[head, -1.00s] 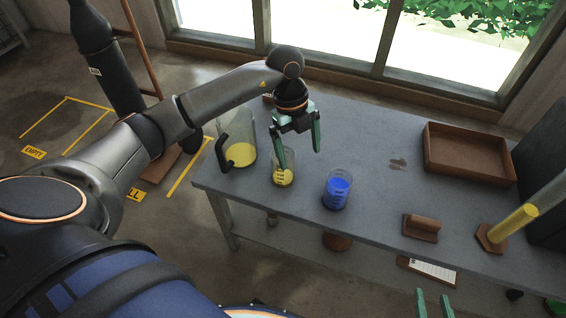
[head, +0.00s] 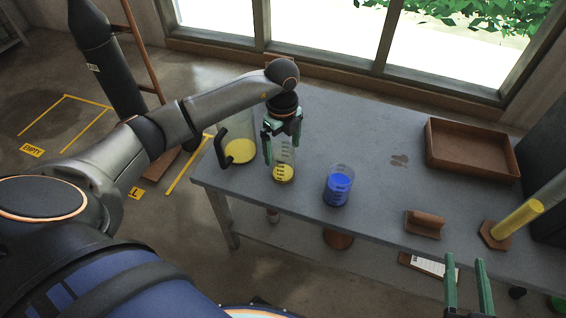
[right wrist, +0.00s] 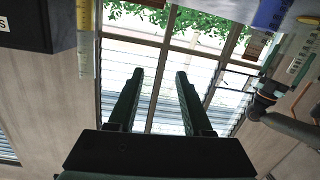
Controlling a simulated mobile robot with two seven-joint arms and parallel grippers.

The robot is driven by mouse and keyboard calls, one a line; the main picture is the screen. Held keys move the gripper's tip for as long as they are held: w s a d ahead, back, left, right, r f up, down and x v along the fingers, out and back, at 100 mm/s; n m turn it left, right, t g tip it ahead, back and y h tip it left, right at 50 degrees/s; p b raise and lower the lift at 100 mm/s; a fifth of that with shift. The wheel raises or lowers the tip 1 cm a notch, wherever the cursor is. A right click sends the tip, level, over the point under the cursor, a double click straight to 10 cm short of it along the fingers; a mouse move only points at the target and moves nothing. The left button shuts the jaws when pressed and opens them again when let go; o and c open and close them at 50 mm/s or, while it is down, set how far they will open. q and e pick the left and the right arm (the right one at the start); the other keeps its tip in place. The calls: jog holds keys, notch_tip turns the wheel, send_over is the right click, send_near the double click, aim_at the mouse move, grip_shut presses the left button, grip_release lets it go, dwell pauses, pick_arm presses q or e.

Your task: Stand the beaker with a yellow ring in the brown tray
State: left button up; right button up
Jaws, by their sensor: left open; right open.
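A clear beaker (head: 284,174) with a yellow band at its bottom stands upright on the grey table in the head view. I cannot tell whether the yellow is a ring or contents. A second beaker (head: 338,188), with blue in it, stands to its right. My left gripper (head: 282,148) is open, its fingers pointing down around the upper part of the yellow beaker; contact cannot be told. The brown tray (head: 468,172) lies at the table's right back and looks empty. My right gripper (head: 467,285) is open and empty at the front right; its fingers also show in the right wrist view (right wrist: 157,75).
A clear jug (head: 240,152) with a black handle and yellow contents stands close left of my left gripper. A brown holder (head: 425,224) and a yellow-filled cylinder (head: 517,218) on a brown foot stand front right. The middle of the table (head: 350,135) is clear apart from a stain.

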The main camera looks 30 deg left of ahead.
pick_arm(q)
notch_tip(320, 180, down, 4)
jog(key=shift+d+f+b, duration=0.1)
jog(key=shift+f+b, duration=0.05)
jog(key=shift+b, duration=0.35)
jog(key=c, duration=1.4)
pick_arm(e)
notch_tip(320, 180, up, 7)
jog(key=n+t+y, duration=0.1)
jog(key=t, duration=0.1)
jog(key=shift+a+n+t+y, duration=0.2)
jog(key=shift+n+t+y, duration=0.1)
jog(key=shift+t, duration=0.1)
